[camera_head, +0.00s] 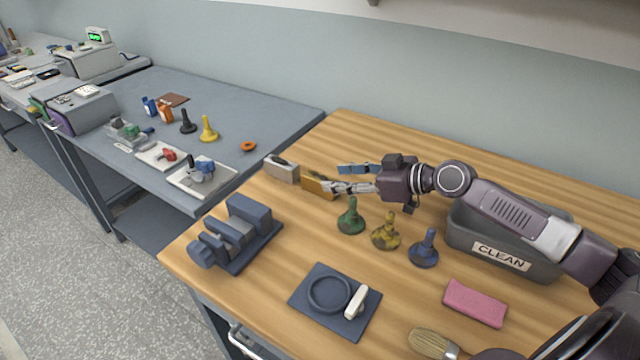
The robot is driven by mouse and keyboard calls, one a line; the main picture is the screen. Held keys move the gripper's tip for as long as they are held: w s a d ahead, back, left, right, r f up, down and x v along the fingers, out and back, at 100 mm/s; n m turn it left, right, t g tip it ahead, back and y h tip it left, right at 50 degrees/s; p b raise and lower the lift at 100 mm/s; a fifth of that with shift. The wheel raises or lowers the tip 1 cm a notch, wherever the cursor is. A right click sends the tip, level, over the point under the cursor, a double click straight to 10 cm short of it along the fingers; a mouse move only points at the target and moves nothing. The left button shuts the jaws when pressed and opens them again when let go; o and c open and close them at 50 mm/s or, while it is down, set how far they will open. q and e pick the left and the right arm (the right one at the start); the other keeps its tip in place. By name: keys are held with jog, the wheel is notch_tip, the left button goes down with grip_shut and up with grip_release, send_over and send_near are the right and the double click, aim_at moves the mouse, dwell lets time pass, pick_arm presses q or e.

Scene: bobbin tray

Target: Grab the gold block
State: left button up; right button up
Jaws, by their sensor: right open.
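The gold block (314,184) lies on the wooden table, left of my right gripper, beside a light grey block (282,169). My right gripper (335,187) reaches in from the right with its fingers pointing left. Its silver fingertips are at the right end of the gold block and overlap it in the picture. The jaws are open; whether they touch the block or lie around it cannot be told. The fingertips hide part of the block's right end. My left gripper is not in view.
A blue piece (355,169) shows just behind the fingers. Green (351,218), yellow (385,232) and blue (424,250) pawn-like pieces stand in front. A grey bin marked CLEAN (500,256) is under my arm. A dark vise-like device (236,238) stands at left.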

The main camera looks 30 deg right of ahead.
aim_at(321, 177)
jog(key=shift+w+a+f+p, duration=0.2)
jog(key=shift+w+p, duration=0.15)
jog(key=shift+w, duration=0.2)
jog(key=p+x, duration=0.1)
jog(key=x, duration=0.2)
jog(key=shift+w+d+f, duration=0.1)
jog(key=shift+d+f, duration=0.05)
jog(key=shift+w+a+f, duration=0.2)
jog(key=shift+w+f, duration=0.05)
jog(key=shift+w, duration=0.05)
grip_shut()
